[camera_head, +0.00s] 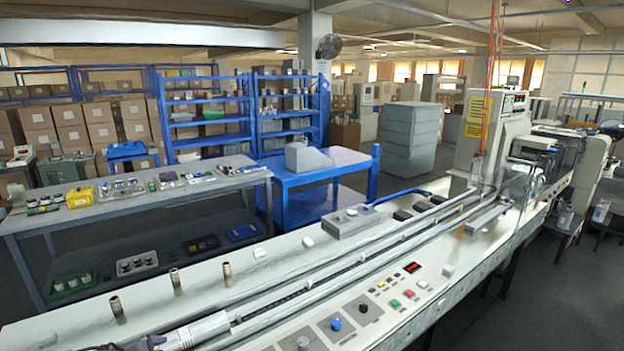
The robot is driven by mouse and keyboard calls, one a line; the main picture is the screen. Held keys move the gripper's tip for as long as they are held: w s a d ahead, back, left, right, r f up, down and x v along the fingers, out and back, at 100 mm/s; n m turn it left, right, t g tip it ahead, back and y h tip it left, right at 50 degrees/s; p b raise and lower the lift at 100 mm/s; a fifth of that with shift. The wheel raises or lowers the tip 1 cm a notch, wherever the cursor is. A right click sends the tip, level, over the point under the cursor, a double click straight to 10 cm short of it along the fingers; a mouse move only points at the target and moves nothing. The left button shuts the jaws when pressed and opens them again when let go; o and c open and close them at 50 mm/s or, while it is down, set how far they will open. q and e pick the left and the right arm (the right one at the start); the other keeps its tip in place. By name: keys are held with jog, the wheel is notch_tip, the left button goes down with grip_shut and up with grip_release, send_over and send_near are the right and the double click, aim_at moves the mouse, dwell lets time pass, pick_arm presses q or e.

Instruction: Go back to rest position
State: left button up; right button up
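The flow wrapper's long pale bed (300,268) runs from the lower left up to the right. Metal rails (400,232) line its infeed channel. A pale, roughly cylindrical piece (200,330) lies along the channel at the bottom edge, with dark cable-like shapes beside it. I cannot tell exactly what it is.
A control panel (385,305) with knobs and buttons is on the bed's front. The wrapper head (492,130) stands at right. A grey workbench (150,197) with small parts is at left, a blue table (300,180) behind. Floor shows at lower right.

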pick_arm(q)
jog(key=shift+n, duration=0.5)
jog(key=s+d+f, duration=0.2)
jog(key=d, duration=0.1)
jog(key=s+d+f, duration=0.2)
jog(key=d+f, duration=0.1)
jog(key=d, duration=0.1)
jog(key=s+d+f, duration=0.2)
jog(key=d+f, duration=0.1)
jog(key=shift+s+d, duration=0.15)
jog(key=shift+s, duration=0.25)
jog(key=s+d+f+n+g, duration=0.25)
jog(key=s+n, duration=0.25)
jog(key=s, duration=1)
jog(key=s+d+f+n+g, duration=0.2)
jog(key=s+d+n+g, duration=0.15)
jog(key=s, duration=1.15)
notch_tip(320, 180, down, 7)
jog(key=w+a+t+b, duration=0.1)
jog(key=b, duration=0.6)
pick_arm(e)
notch_tip(320, 180, down, 8)
jog(key=s+r, duration=0.1)
pick_arm(q)
notch_tip(320, 180, up, 39)
jog(key=p, duration=3.8)
jog(key=shift+f+y, duration=0.15)
jog(key=shift+y, duration=0.15)
pick_arm(e)
notch_tip(320, 180, up, 38)
